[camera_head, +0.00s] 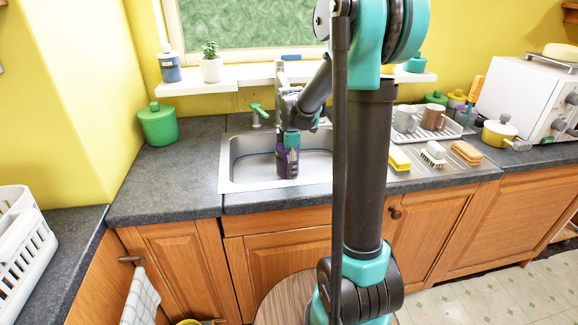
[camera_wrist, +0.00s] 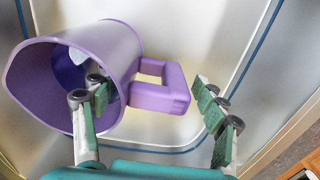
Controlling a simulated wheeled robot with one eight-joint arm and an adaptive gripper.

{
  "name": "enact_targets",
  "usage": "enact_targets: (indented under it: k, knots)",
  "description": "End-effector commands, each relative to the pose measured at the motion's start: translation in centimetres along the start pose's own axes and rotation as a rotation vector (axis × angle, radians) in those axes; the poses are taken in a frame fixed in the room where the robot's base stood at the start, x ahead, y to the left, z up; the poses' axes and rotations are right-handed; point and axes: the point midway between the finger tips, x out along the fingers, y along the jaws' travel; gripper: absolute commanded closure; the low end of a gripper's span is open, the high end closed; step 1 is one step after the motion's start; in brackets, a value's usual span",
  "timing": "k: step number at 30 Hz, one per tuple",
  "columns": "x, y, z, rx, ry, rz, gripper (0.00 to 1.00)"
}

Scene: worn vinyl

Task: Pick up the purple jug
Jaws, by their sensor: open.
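The purple jug (camera_wrist: 120,45) is in the sink basin, its open mouth facing the lower left of the wrist view and its square handle pointing right. In the head view only a little of the jug (camera_head: 287,168) shows, below my gripper (camera_head: 291,141). My gripper (camera_wrist: 150,88) is open. Its left finger overlaps the jug's mouth and appears to be inside the rim; its right finger is to the right of the handle, apart from it. The handle and part of the wall lie between the fingers. Whether the left finger touches the wall is unclear.
The steel sink (camera_head: 240,180) surrounds the jug. To its right are a yellow sponge (camera_head: 400,160), a brush (camera_head: 433,154) and a dish rack (camera_head: 432,130) with mugs. A green canister (camera_head: 158,125) stands left. The counter between canister and sink is clear.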

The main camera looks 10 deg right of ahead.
Motion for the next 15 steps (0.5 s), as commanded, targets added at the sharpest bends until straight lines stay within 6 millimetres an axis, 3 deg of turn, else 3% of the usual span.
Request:
enact_targets:
  k: [6,15]
  knots:
    - [2.8,0.1,0.0,0.0,0.0,0.0,0.28]
    - [3.2,0.1,0.0,0.0,0.0,0.0,0.28]
